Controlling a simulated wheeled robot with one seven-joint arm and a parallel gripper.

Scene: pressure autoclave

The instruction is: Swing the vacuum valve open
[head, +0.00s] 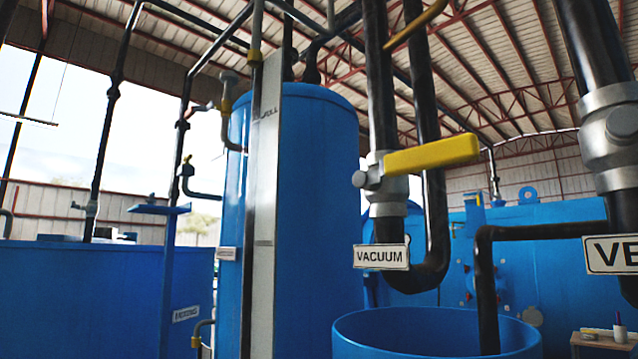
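The vacuum valve is a grey metal body (388,190) on a thick black vertical pipe, right of the middle in the head view. Its yellow lever handle (432,156) points to the right, roughly level and across the pipe. A white sign reading VACUUM (381,257) hangs just below the valve. My gripper is not in the head view, so its place relative to the handle and its state cannot be seen.
A second grey valve (612,137) with a VE... sign (612,254) is at the right edge. A tall blue tank (310,190) stands behind. An open blue drum (436,335) sits below the valve. Another yellow handle (415,24) is above. Space around the lever looks clear.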

